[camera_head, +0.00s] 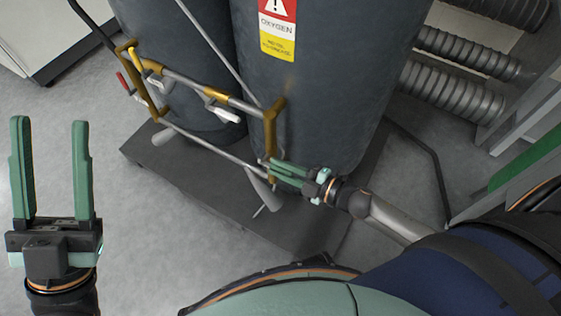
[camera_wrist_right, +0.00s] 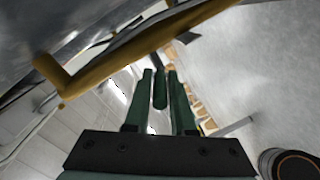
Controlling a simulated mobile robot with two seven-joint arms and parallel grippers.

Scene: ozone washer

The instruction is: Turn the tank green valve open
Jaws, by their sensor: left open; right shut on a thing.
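The green valve handle (camera_wrist_right: 160,90) shows in the right wrist view as a dark green bar between the fingers of my right gripper (camera_wrist_right: 160,73). My right gripper is shut on it. In the head view my right gripper (camera_head: 273,168) is at the lower right end of the brass and steel pipework (camera_head: 240,103), in front of the grey oxygen tank (camera_head: 325,85). There its fingers hide the handle, and I cannot tell how far it is turned. My left gripper (camera_head: 48,125) is open and empty at the left, over the floor and apart from the pipework.
A red handle (camera_head: 122,82), a yellow handle (camera_head: 131,56) and a white handle (camera_head: 221,114) sit on the pipework. The tanks stand on a dark base plate (camera_head: 190,178). Ribbed hoses (camera_head: 450,92) lie at the right. Grey floor (camera_head: 140,230) around my left gripper is clear.

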